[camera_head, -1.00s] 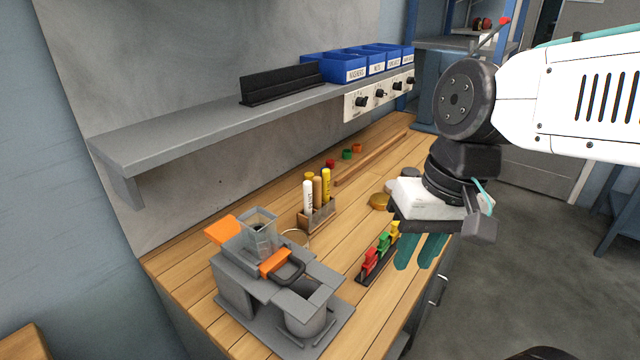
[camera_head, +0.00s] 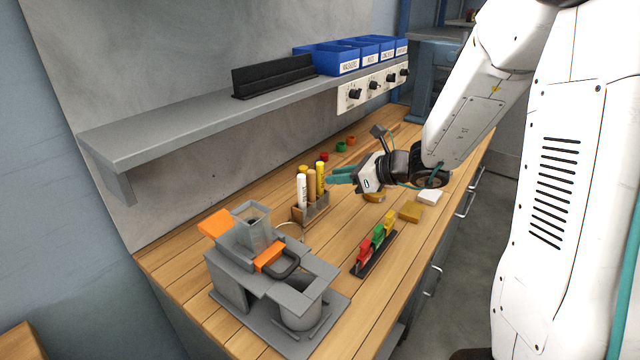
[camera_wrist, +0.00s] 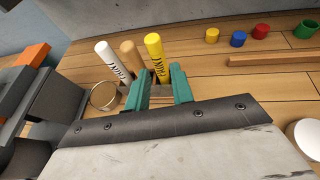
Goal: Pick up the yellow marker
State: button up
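The yellow marker (camera_head: 320,180) stands upright in a small holder (camera_head: 317,210), beside a tan marker (camera_head: 311,187) and a white marker (camera_head: 302,190). In the wrist view the yellow marker (camera_wrist: 155,56) shows between and beyond my fingertips, with the white marker (camera_wrist: 112,60) and tan marker (camera_wrist: 131,56) to its left. My gripper (camera_head: 330,175) lies nearly level, its teal fingers pointing at the yellow marker from the right. In the wrist view my gripper (camera_wrist: 160,70) has its fingers apart, with nothing clamped. I cannot tell whether a finger touches the marker.
A grey fixture (camera_head: 275,280) with orange parts stands at the front left. A rack of red, green and yellow pieces (camera_head: 374,245) sits in front of the holder. A grey shelf (camera_head: 200,120) with blue bins (camera_head: 345,57) overhangs the back. Coloured caps (camera_head: 341,147) lie behind.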

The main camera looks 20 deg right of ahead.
aim_at(320, 185)
jog(key=x, duration=0.7)
jog(key=shift+w+a+f, duration=0.1)
jog(key=shift+w+a, duration=0.05)
jog(key=shift+a, duration=0.1)
grip_shut()
